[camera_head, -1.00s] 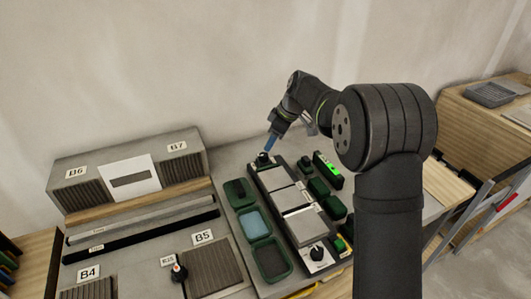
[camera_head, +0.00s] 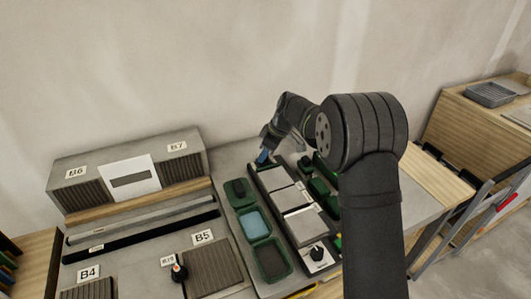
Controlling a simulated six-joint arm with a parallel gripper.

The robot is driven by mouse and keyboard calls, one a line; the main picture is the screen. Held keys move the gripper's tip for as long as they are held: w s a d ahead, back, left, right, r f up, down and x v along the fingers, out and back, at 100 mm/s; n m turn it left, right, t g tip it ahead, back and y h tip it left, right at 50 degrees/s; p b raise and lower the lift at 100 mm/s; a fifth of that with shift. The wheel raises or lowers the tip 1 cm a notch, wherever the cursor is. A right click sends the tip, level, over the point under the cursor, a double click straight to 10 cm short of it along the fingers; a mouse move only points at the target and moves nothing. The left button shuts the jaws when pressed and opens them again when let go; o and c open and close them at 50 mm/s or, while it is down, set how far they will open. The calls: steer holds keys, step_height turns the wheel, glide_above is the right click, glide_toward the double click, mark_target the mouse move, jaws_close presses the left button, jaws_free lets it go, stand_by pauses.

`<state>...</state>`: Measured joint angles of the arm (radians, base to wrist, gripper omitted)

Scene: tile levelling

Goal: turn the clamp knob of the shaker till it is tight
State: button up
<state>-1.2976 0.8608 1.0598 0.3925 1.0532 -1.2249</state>
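The shaker (camera_head: 257,184) is a long dark frame with pale plates on it, in the middle of the bench. A dark knob (camera_head: 317,252) stands on a white plate at its near end. My gripper (camera_head: 264,157), with blue fingers, points down at the far end of the shaker. It is where a second dark knob showed earlier; that knob is now hidden behind or between the fingers. Whether the fingers touch it, or are open or shut, is too small to tell.
Green trays (camera_head: 258,226) lie left of the shaker. Dark green blocks (camera_head: 319,187) lie right of it, partly behind my arm. A ribbed pad (camera_head: 212,268) and a red-tipped knob (camera_head: 178,271) are at the front left. A long grey block (camera_head: 130,172) stands at the back left.

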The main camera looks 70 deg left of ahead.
steer(key=shift+m, duration=0.4)
steer(key=m+t, duration=0.1)
steer(key=m, duration=0.2)
steer(key=m+t+y, duration=0.1)
steer(key=m, duration=0.1)
steer(key=shift+s+d+m, duration=0.1)
steer(key=shift+s+m, duration=0.05)
steer(key=shift+m, duration=0.25)
steer(key=m+t, duration=0.1)
steer(key=m, duration=0.2)
steer(key=shift+s+m+t, duration=0.15)
steer(key=shift+m+t, duration=0.15)
steer(key=m+t, duration=0.1)
steer(key=m, duration=0.2)
steer(key=shift+m, duration=0.3)
steer(key=m+t+h, duration=0.1)
steer(key=m+t, duration=0.1)
steer(key=m, duration=0.2)
steer(key=shift+s, duration=0.15)
steer(key=m, duration=0.2)
steer(key=m+h, duration=0.1)
steer(key=m, duration=0.1)
steer(key=shift+a+m+t, duration=0.2)
steer(key=shift+m+t, duration=0.1)
steer(key=shift+h, duration=0.3)
